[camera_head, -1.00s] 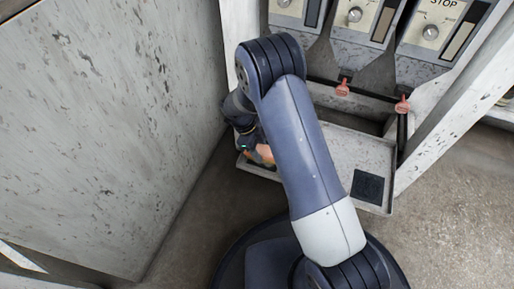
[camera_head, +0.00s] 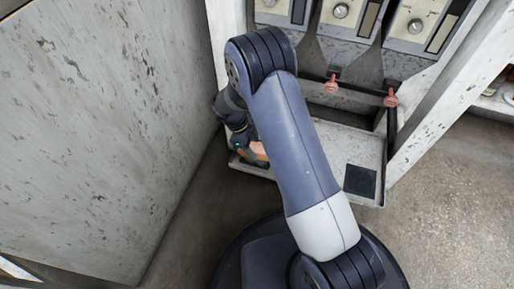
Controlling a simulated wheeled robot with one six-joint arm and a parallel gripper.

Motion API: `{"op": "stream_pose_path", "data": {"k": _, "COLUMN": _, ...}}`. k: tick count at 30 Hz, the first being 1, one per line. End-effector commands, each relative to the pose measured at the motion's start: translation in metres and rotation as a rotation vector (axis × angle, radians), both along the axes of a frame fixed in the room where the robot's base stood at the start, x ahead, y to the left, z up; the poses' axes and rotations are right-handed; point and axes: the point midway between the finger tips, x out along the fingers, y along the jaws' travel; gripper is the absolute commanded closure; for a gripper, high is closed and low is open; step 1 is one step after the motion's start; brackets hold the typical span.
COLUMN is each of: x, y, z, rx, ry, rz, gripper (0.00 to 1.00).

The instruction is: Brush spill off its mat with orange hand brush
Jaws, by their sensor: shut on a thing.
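The orange hand brush (camera_head: 259,150) shows only as a small orange patch at the left end of a pale tray (camera_head: 336,143). My gripper (camera_head: 247,146) is there too, partly hidden behind my own arm, and is shut on the brush. The brush's bristles cannot be made out. A dark square mat (camera_head: 360,181) lies at the tray's right front corner, well to the right of my gripper. I cannot make out any spill on it at this size.
A dispenser with grey chutes (camera_head: 367,64) and red levers (camera_head: 332,84) stands behind the tray. A scuffed wall panel (camera_head: 100,120) rises close on the left. A white post (camera_head: 450,98) stands on the right. Bare floor (camera_head: 440,190) lies at the right front.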

Motion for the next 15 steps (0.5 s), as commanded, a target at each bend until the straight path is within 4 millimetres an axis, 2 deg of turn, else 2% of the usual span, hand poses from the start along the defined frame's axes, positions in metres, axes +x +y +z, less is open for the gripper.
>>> {"op": "stream_pose_path", "data": {"k": 10, "x": 0.002, "y": 0.0055, "z": 0.0034, "rx": 0.002, "ry": -0.002, "rz": 0.0, "gripper": 0.91}}
{"op": "stream_pose_path", "data": {"k": 15, "x": 0.0048, "y": 0.0126, "z": -0.0019, "rx": 0.085, "ry": -0.031, "rz": -0.001, "gripper": 0.91}}
